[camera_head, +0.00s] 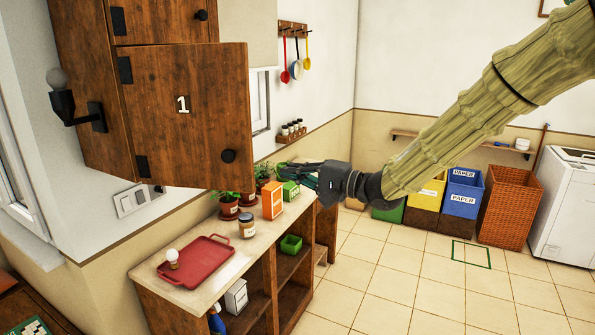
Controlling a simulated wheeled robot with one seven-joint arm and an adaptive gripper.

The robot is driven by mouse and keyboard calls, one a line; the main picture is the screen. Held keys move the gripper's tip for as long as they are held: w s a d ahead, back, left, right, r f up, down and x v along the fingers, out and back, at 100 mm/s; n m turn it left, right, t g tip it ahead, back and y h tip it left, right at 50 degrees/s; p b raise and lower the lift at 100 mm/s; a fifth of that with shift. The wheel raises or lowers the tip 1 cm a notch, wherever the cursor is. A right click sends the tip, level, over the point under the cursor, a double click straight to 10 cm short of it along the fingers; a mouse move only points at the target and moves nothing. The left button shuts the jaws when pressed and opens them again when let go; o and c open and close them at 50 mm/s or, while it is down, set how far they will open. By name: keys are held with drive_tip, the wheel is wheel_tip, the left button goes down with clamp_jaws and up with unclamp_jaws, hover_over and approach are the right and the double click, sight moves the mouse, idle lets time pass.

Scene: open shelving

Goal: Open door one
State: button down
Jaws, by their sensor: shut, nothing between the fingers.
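Door one (200,118) is a dark brown wooden cabinet door marked with a white "1", hinged at its left edge on black hinges. It stands ajar, its right edge jutting out past the cabinet front above it. Its round black knob (228,156) is near the lower right corner. My gripper (287,169) is to the right of the door, apart from the knob, pointing left. Its fingers are dark, small and partly lost against the plants and boxes behind; it is shut and empty. The inside of the cabinet is hidden by the door.
An upper door (160,20) with a black knob is above door one. Below are a counter (205,270) with a red tray (197,262), a jar (246,225), an orange box (272,199) and potted plants. A wall lamp (65,103) is at the left. Tiled floor is open at the right.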

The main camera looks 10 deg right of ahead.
drive_tip(key=a+p, duration=0.4)
drive_tip(key=a, duration=0.2)
drive_tip(key=shift+w+a, duration=0.15)
drive_tip(key=shift+a, duration=0.2)
idle(0.4)
